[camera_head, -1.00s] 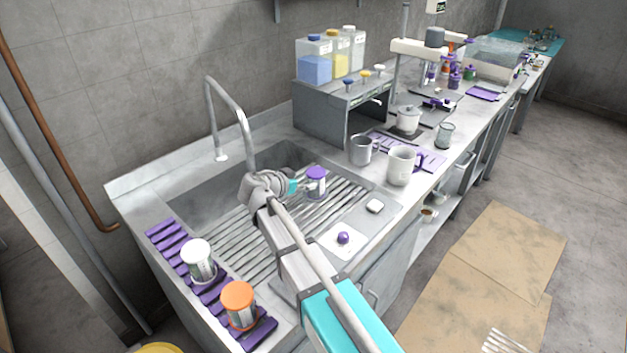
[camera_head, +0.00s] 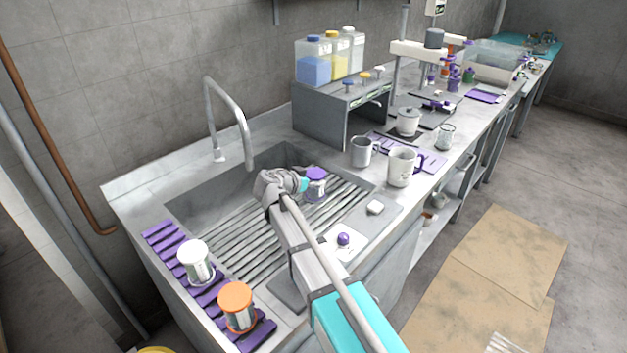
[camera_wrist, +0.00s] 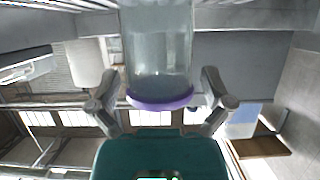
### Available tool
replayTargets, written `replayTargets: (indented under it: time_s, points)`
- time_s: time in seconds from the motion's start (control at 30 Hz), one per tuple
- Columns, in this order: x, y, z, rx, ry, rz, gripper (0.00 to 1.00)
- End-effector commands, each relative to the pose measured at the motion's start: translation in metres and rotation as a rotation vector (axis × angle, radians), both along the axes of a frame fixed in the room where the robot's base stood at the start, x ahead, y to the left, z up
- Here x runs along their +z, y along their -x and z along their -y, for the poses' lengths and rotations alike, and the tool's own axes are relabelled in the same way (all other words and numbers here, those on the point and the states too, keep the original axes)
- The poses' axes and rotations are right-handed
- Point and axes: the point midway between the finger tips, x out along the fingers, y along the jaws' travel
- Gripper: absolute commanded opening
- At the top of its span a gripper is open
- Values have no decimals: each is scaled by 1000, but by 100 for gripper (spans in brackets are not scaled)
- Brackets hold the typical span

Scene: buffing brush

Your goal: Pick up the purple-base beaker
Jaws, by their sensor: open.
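The purple-base beaker (camera_head: 316,184) stands upside down on the slatted drain rack (camera_head: 262,232) in the sink, its purple base on top. In the wrist view its clear glass body and purple base (camera_wrist: 160,98) fill the upper middle. My gripper (camera_head: 306,185) is at the left side of the beaker in the head view. In the wrist view my gripper (camera_wrist: 162,92) is open, with one finger on each side of the beaker. Gaps show between the fingers and the glass. The fingertips are mostly hidden in the head view.
A white-topped jar (camera_head: 195,262) and an orange-topped jar (camera_head: 237,306) stand on a purple slatted mat at the front left. The tall faucet (camera_head: 240,115) rises behind my arm. Mugs (camera_head: 402,167) stand right of the rack, beside a grey shelf unit (camera_head: 330,112).

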Motion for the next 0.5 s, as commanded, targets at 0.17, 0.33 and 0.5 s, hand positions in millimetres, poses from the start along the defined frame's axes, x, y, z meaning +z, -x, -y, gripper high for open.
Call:
replayTargets:
  time_s: [0.17,0.33,0.5]
  points:
    - [-5,-9,7,-1,0,0,100]
    - [-5,-9,7,0,1,-1,100]
    - [-4,-9,7,0,1,-1,100]
